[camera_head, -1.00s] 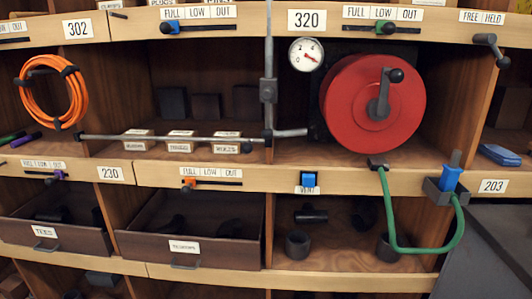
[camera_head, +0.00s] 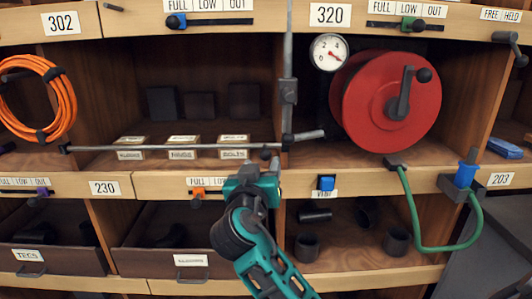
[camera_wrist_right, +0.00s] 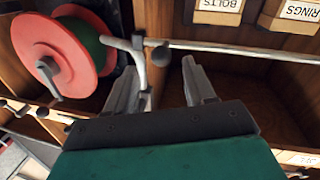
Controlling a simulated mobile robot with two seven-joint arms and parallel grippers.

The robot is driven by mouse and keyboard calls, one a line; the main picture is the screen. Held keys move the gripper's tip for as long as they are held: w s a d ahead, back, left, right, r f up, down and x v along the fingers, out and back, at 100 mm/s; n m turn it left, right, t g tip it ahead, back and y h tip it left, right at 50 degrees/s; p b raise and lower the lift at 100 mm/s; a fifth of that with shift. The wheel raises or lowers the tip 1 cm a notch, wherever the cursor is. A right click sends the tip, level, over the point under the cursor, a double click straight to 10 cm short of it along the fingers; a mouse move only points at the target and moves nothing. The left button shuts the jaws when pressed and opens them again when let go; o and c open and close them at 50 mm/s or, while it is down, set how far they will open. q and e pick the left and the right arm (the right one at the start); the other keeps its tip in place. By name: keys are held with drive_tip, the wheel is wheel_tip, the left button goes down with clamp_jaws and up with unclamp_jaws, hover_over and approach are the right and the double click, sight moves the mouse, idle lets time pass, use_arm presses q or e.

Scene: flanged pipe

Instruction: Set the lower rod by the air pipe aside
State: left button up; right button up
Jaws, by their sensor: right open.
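A thin grey horizontal rod (camera_head: 170,147) runs across the front of the shelf bay, with a dark knob at its right end. It ends beside the upright grey air pipe (camera_head: 288,90), which has a short bent outlet at the bottom. My right gripper (camera_head: 262,166) is just below the rod's right end. In the right wrist view the gripper (camera_wrist_right: 163,82) is open and empty, its two fingers pointing toward the knob end of the rod (camera_wrist_right: 230,48). The rod lies beyond the fingertips; I cannot tell the exact gap. My left gripper is not in view.
A red reel (camera_head: 370,110) and a gauge (camera_head: 328,52) are right of the pipe. Small labelled boxes (camera_head: 182,146) stand behind the rod. A shelf edge with an orange slider (camera_head: 198,192) and a blue vent knob (camera_head: 326,183) is below. An orange hose coil (camera_head: 62,100) hangs left.

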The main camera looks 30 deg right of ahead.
sight(265, 159)
drive_tip(key=x, duration=0.6)
drive_tip(key=shift+w+d+p, duration=0.1)
drive_tip(key=shift+w+p, duration=0.1)
drive_tip(key=shift+p, duration=0.15)
clamp_jaws()
